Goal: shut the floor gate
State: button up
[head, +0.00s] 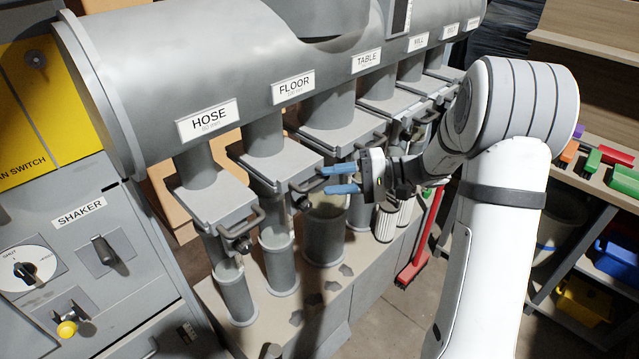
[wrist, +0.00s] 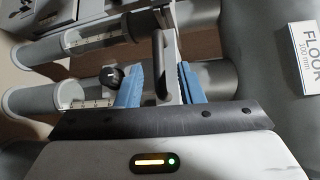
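The floor gate (head: 270,158) is a grey slide plate in the pipe under the FLOOR label (head: 293,87). Its dark handle (head: 306,184) sticks out at the front, toward my gripper (head: 324,180). My gripper's two blue fingers are apart, with their tips at the handle. In the wrist view, the handle (wrist: 160,66) stands between the open fingers (wrist: 160,82), with visible gaps on both sides. The FLOOR label (wrist: 309,57) is at the right there. How far the plate is pulled out is hard to tell.
The hose gate (head: 207,200) is to the left, with its own handle (head: 247,222). The table gate (head: 330,132) is close on the right, and more gates follow. The grey duct (head: 180,75) runs above. A red brush (head: 412,262) stands below right.

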jog(key=d, duration=0.3)
jog(key=shift+d+r, duration=0.15)
jog(key=shift+r, duration=0.1)
jog(key=shift+s, duration=0.1)
jog(key=s+a+g+h, duration=0.2)
jog(key=s+h, duration=0.5)
jog(key=s, duration=0.5)
jog(key=s+d+n+t+h, duration=0.1)
jog(key=s+d+t+h, duration=0.3)
jog(key=s+d+h, duration=0.4)
jog(key=shift+s+f+n+h, duration=0.4)
jog(key=shift+s+h, duration=0.3)
jog(key=shift+s, duration=0.55)
